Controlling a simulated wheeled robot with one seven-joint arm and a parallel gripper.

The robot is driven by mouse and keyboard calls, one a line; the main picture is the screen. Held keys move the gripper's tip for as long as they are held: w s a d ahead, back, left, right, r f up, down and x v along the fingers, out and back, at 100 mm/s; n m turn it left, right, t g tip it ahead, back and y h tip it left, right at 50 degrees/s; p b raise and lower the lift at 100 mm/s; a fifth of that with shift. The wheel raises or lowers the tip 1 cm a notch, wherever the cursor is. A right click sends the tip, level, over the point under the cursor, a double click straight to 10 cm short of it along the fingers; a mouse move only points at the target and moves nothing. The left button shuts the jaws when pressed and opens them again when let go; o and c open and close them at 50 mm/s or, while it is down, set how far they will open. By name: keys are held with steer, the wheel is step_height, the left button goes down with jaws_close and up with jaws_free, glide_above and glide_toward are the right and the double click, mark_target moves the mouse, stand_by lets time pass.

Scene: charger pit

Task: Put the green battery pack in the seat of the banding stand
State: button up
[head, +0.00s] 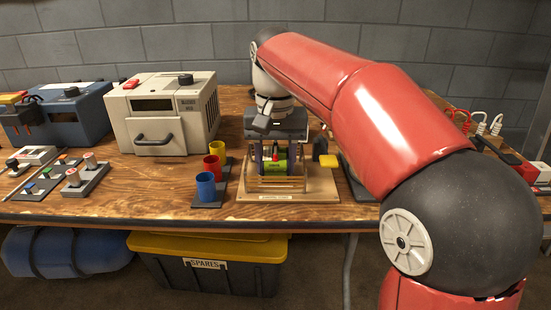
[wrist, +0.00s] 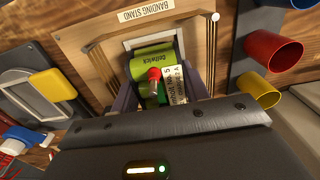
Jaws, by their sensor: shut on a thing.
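The green battery pack (wrist: 152,68), with a red knob on it and a white printed label, is between the fingers of my gripper (wrist: 158,92), which is shut on it. The banding stand (wrist: 85,38) is a wooden board with thin brass-coloured posts on both sides and a name label. Its pale square seat (wrist: 128,45) shows partly around the pack; the rest is hidden. In the head view the pack (head: 268,168) is low between the posts of the stand (head: 315,190), under my gripper (head: 276,150). I cannot tell whether it touches the seat.
Red (head: 213,166), blue (head: 206,187) and yellow cups stand in a holder just left of the stand. A yellow pad (head: 328,160) is close on its right. A beige machine (head: 160,115) and a blue one stand further left. A spares bin (head: 205,265) is under the bench.

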steer(key=shift+f, duration=0.1)
stand_by(0.5)
steer(key=o, duration=1.3)
steer(key=shift+o, duration=0.2)
step_height(320, 180, up, 5)
steer(key=p, duration=0.5)
steer(key=shift+f, duration=0.15)
steer(key=shift+r, duration=1.1)
steer(key=shift+s, duration=0.15)
